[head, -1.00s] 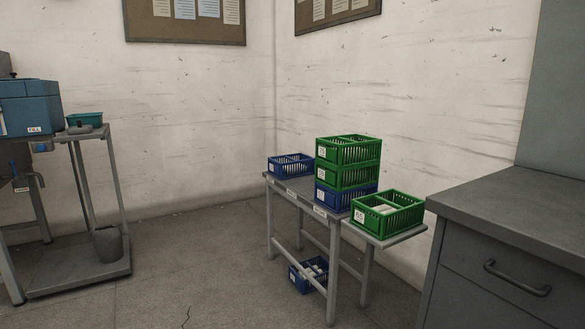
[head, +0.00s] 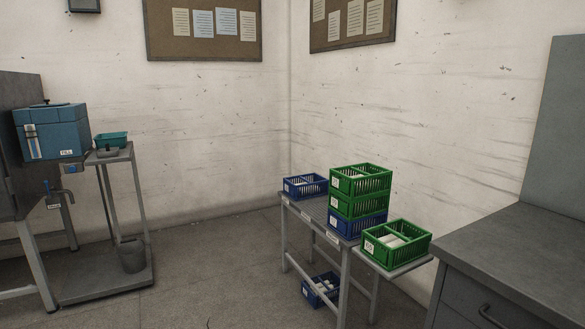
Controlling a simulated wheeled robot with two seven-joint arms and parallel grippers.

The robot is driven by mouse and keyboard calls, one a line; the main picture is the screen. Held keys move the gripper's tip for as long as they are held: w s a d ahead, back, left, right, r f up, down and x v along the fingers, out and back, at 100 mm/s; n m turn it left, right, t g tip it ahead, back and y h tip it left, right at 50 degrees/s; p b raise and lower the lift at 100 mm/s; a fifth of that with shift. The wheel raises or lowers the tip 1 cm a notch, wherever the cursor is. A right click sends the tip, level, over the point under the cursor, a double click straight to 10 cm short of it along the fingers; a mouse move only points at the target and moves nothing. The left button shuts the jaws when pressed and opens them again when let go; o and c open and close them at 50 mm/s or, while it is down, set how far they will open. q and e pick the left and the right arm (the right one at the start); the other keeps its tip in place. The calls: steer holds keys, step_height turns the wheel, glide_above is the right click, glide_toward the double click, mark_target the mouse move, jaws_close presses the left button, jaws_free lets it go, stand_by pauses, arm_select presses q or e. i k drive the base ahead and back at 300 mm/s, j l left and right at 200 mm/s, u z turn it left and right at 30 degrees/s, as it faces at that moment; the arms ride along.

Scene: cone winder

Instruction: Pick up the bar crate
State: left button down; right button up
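Several slatted crates stand at a grey table (head: 318,219) in the head view; I cannot tell from the frames which one is the bar crate. A green crate (head: 408,248) with white pieces in it sits on the low shelf at the table's right end. A stack beside it has two green crates, the top one (head: 373,184) and the middle one (head: 370,206), over a blue crate (head: 367,228). A blue crate (head: 306,191) with pale contents sits at the table's far left. Another blue crate (head: 325,295) is underneath. Neither gripper shows.
A grey cabinet (head: 500,240) with a drawer stands close at the right. At the left are a blue machine box (head: 65,135), a stand (head: 135,200) with a teal tray (head: 111,139), and a grey bin (head: 132,258). The floor between (head: 215,265) is clear.

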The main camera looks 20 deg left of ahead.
mark_target(371, 182)
steer(key=i+j+u, duration=0.15)
steer(key=u, duration=0.2)
steer(key=i+u, duration=0.2)
steer(key=u, duration=0.15)
steer(key=i+j+u, duration=0.1)
steer(key=u, duration=0.25)
steer(key=i, duration=3.55)
steer(key=i+z, duration=0.15)
steer(key=i, duration=0.35)
steer(key=i+j+z, duration=0.15)
steer(key=i, duration=0.35)
steer(key=i+j+z, duration=0.15)
steer(key=i, duration=0.35)
steer(key=i+j+z, duration=0.15)
steer(key=i+j, duration=0.15)
steer(key=i, duration=0.2)
